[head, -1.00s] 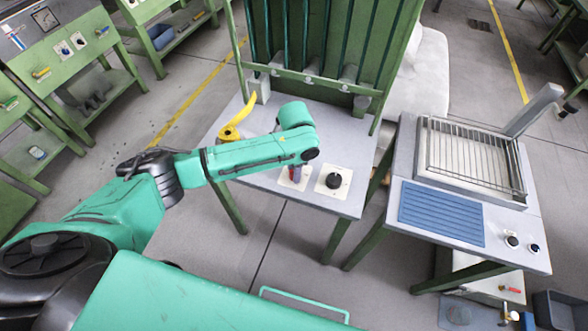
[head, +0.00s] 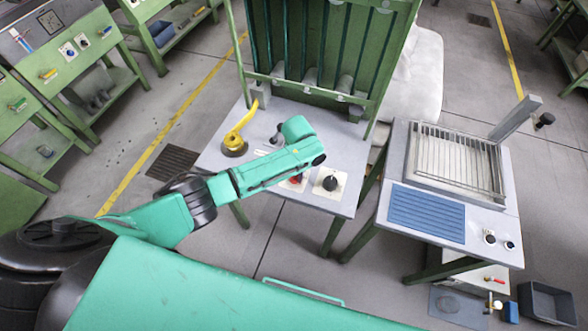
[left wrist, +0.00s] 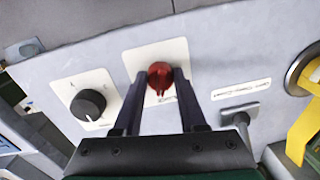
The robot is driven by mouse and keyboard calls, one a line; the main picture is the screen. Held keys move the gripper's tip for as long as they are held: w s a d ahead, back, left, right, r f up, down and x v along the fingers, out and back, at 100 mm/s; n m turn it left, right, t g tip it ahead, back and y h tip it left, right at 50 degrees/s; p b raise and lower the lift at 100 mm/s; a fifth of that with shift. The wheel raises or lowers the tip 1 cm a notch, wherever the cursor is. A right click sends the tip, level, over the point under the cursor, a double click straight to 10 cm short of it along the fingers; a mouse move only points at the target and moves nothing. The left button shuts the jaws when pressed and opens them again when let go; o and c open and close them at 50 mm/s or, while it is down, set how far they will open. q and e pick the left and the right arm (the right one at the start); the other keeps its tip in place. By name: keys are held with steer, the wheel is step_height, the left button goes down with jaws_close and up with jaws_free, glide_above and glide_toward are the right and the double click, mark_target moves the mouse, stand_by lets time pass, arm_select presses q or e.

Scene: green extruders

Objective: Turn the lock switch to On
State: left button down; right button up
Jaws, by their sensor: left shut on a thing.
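The red rotary switch (left wrist: 160,79) sits on a white label plate on the grey panel. In the left wrist view, the dark fingers of my left gripper (left wrist: 161,76) are on both sides of it and shut on it. I cannot read its label or tell its setting for sure. In the head view only a bit of the red switch (head: 298,179) shows beside my left arm, which hides most of the gripper. My right gripper is not in view.
A black knob (left wrist: 88,104) is left of the red switch in the wrist view. A dark lever (left wrist: 240,120) and a yellow handle (left wrist: 303,130) are to its right. In the head view, a grill station (head: 455,165) stands right of the panel table (head: 340,150).

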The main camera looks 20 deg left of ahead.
arm_select(q)
steer(key=shift+w+n+p, duration=0.1)
steer(key=shift+n+p, duration=0.8)
steer(key=shift+n, duration=1)
steer(key=shift+c, duration=2.3)
jaws_free()
steer(key=shift+r, duration=0.1)
step_height(320, 180, up, 14)
steer(key=shift+d+r, duration=0.2)
steer(key=shift+d, duration=0.2)
